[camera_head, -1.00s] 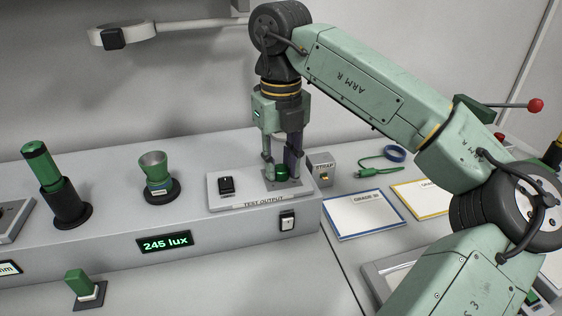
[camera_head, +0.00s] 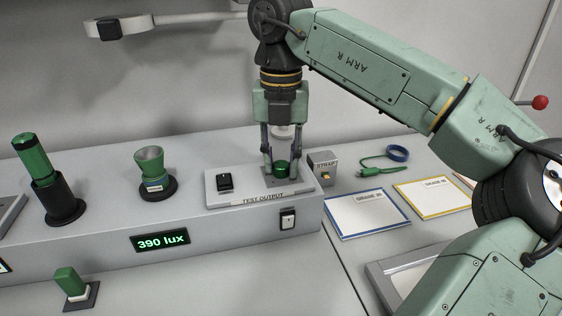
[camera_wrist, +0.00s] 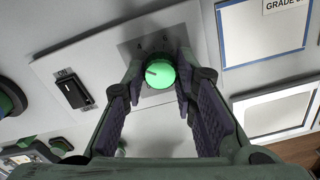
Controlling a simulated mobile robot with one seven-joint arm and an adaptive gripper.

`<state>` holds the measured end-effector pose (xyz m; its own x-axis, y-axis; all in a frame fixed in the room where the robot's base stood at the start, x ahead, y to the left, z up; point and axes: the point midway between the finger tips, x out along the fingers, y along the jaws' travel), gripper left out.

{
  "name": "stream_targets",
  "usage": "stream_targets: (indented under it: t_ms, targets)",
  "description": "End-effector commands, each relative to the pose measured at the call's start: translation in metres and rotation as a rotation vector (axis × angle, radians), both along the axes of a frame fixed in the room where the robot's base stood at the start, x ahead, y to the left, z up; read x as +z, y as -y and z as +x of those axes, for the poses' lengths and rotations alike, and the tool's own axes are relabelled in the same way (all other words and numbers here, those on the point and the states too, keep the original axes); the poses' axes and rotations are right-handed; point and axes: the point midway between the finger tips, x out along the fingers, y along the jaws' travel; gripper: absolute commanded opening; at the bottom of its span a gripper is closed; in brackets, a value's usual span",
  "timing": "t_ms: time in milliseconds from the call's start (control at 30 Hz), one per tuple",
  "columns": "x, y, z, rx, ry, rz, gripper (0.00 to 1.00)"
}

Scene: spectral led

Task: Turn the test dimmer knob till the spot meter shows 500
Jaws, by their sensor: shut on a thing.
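The green dimmer knob (camera_head: 281,168) sits at the right end of the white TEST OUTPUT panel (camera_head: 230,201). My gripper (camera_head: 281,170) points straight down over it and is shut on it, one finger on each side. In the wrist view the knob (camera_wrist: 160,74) shows a bright green top with a short pointer mark toward the left, between the fingertips (camera_wrist: 160,82). Scale marks around it are partly hidden by the fingers. The meter display (camera_head: 162,242) on the bench front reads 390 lux.
A black rocker switch (camera_head: 224,183) is left of the knob, and another switch (camera_head: 288,219) is on the front face. A grey STRAP box (camera_head: 322,166) stands close to the right of my gripper. A green cup-shaped fixture (camera_head: 152,173) stands farther left.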

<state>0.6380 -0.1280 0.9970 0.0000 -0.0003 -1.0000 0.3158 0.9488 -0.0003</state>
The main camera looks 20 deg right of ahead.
Motion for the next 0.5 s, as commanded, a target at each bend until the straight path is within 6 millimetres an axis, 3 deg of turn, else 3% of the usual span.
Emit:
stream_targets:
  t_ms: [500]
  targets:
    - [0.0005,0.0009,0.0001,-0.110,0.001,-0.001,0.00]
